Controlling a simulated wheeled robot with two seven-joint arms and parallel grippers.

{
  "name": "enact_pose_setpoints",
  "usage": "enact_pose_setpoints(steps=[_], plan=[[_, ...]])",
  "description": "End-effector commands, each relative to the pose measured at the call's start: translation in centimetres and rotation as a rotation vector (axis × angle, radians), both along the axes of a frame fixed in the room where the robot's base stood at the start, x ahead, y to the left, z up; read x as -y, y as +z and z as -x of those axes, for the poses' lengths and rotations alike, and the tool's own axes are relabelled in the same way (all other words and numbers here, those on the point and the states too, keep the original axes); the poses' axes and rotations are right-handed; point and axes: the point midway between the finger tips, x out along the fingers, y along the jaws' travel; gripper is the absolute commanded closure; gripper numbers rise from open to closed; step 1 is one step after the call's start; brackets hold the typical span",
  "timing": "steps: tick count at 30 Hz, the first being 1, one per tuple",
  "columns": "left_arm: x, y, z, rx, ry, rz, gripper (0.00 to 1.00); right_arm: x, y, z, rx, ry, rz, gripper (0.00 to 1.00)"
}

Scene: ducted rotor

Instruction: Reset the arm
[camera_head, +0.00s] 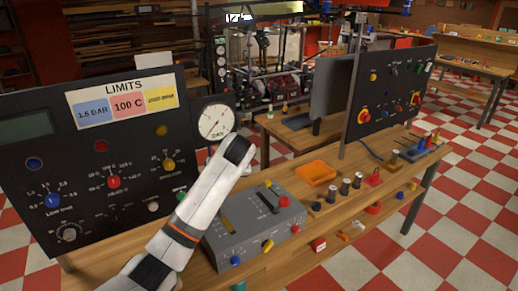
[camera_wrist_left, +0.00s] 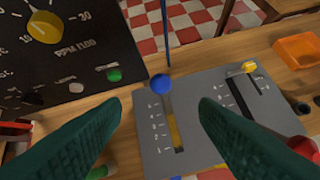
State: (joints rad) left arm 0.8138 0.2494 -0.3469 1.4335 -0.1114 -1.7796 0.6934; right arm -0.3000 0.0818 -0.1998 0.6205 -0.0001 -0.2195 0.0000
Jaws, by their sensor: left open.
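My left arm (camera_head: 195,210) reaches up across the head view from the bottom edge; its gripper is hidden there. In the left wrist view my left gripper (camera_wrist_left: 158,108) is open, with two dark teal fingers spread wide and nothing held. The fingers are over the near part of a grey control box (camera_wrist_left: 205,125). A blue ball knob (camera_wrist_left: 161,84) shows between them at the far end of a yellow slot. A yellow knob (camera_wrist_left: 249,67) is at the far end of a second, dark slot. My right gripper is not in view.
A black panel (camera_head: 85,150) with dials stands left of the arm, and a round gauge (camera_head: 214,122) stands behind it. The grey box sits on a wooden bench (camera_head: 335,222). An orange tray (camera_head: 315,173) and several small parts lie to the right.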

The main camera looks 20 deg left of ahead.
Motion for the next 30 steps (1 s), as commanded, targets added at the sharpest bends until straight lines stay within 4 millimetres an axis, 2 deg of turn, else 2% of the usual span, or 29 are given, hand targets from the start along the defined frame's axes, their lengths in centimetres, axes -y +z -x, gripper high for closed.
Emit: enact_pose_setpoints(steps=[4,8,11,12,14,18,21,24,30], plan=[[0.3,-0.9,0.4,-0.011,-0.017,0.002,0.45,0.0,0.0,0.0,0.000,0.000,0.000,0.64],[1.9,-5.0,3.0,-0.059,-0.101,0.016,0.45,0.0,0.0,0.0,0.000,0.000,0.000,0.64],[3.7,-9.5,6.8,-0.112,-0.209,0.037,0.45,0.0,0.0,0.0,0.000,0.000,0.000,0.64],[4.4,-11.2,8.7,-0.134,-0.256,0.048,0.45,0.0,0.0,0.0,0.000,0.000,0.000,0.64],[5.5,-13.4,11.6,-0.160,-0.323,0.066,0.45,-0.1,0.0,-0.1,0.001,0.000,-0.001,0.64],[7.3,-17.3,19.0,-0.217,-0.461,0.105,0.45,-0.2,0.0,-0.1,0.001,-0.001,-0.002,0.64],[8.2,-18.8,24.1,-0.246,-0.545,0.131,0.45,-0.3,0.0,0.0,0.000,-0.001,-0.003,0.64],[8.6,-19.3,27.9,-0.266,-0.600,0.146,0.45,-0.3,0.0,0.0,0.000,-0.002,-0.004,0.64],[9.0,-19.3,33.1,-0.288,-0.672,0.166,0.45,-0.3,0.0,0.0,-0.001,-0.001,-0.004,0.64]])
